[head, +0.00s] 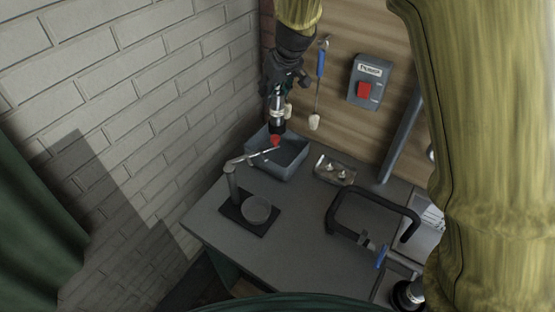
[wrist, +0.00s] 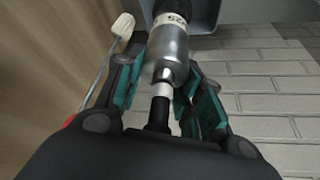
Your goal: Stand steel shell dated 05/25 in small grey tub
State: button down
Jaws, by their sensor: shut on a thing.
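My gripper (head: 286,82) is shut on a steel shell (head: 277,104) and holds it above the small grey tub (head: 292,169). The shell hangs roughly upright in the head view, its lower end over the tub. In the wrist view, the shell (wrist: 168,55) sits between my gripper's teal-padded fingers (wrist: 163,90), held by its narrow neck. A pale band with partly visible, upside-down digits shows near its far end; the full date cannot be read. The tub's grey wall (wrist: 236,11) shows beyond it. A red piece (head: 276,140) shows below the shell; I cannot tell what it belongs to.
A metal tray (head: 335,170) with small parts sits right of the tub. A black clamp (head: 345,215) lies in front.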

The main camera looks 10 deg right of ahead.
aim_at(274, 122)
jog(key=shift+s+f, duration=0.35)
jog(key=shift+s, duration=0.1)
jog(key=shift+s+a+f, duration=0.2)
jog(key=shift+s+f, duration=0.2)
jog(key=shift+s, duration=0.4)
jog(key=x, duration=0.5)
jog(key=shift+w+d+f+p, duration=0.1)
jog(key=shift+d+f+p, duration=0.25)
jog(key=shift+d+p, duration=0.05)
jog(key=shift+d+f, duration=0.1)
jog(key=shift+f, duration=0.1)
jog(key=shift+s+f, duration=0.2)
jog(key=shift+s, duration=0.4)
jog(key=x, duration=0.3)
jog(key=shift+s+d+f, duration=0.1)
jog(key=shift+s+f, duration=0.1)
jog(key=shift+f, duration=0.1)
jog(key=shift+d, duration=0.1)
jog(key=shift+s+r, duration=0.2)
jog(key=shift+s, duration=0.1)
jog(key=shift+w+f, duration=0.15)
jog(key=shift+f, duration=0.15)
jog(key=c, duration=0.9)
grip_release()
jog(key=shift+r, duration=0.15)
